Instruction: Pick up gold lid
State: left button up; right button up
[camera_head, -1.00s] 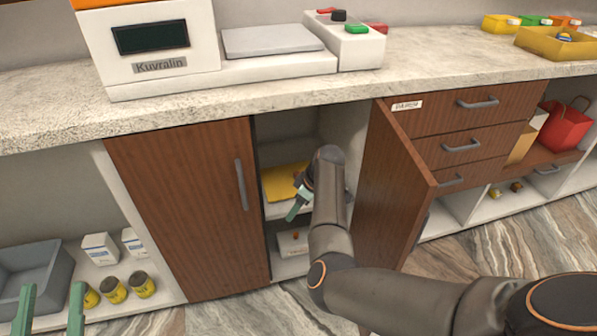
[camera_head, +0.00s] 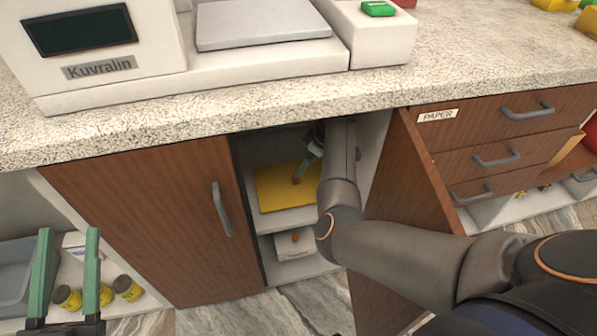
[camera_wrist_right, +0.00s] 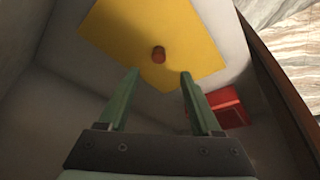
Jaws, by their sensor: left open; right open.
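The gold lid (camera_head: 280,188) is a flat yellow-gold sheet with a small reddish-brown knob. It lies on the upper shelf inside the open cabinet. In the right wrist view the gold lid (camera_wrist_right: 190,40) fills the upper middle, its knob (camera_wrist_right: 158,54) just beyond my fingertips. My right gripper (camera_wrist_right: 158,75) is open and empty, the knob in line with the gap between its fingers. In the head view my right gripper (camera_head: 305,168) is inside the cabinet over the lid, partly hidden by my wrist. My left gripper (camera_head: 67,240) is open and empty at the lower left.
The open cabinet door (camera_head: 420,190) stands to the right of my right arm, the closed door (camera_head: 150,215) to the left. A white box (camera_head: 293,244) sits on the shelf below. A red object (camera_wrist_right: 228,106) shows beside my right finger. The counter (camera_head: 260,105) overhangs the opening.

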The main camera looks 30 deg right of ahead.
aim_at(301, 184)
jog(key=shift+b+x, duration=0.6)
jog(key=shift+x, duration=0.5)
jog(key=shift+w+f, duration=0.2)
jog(key=shift+w, duration=0.05)
jog(key=shift+b+x, duration=1.05)
jog(key=shift+x, duration=0.1)
jog(key=shift+b+x, duration=0.7)
jog(key=shift+x, duration=0.55)
pick_arm(q)
jog(key=s+d+r+m+h, duration=0.1)
jog(key=s+r+m+h, duration=0.3)
jog(key=h, duration=0.2)
jog(key=shift+s+d+t, duration=0.2)
jog(key=shift+s+t, duration=0.1)
pick_arm(e)
jog(key=shift+s, duration=0.1)
grip_shut()
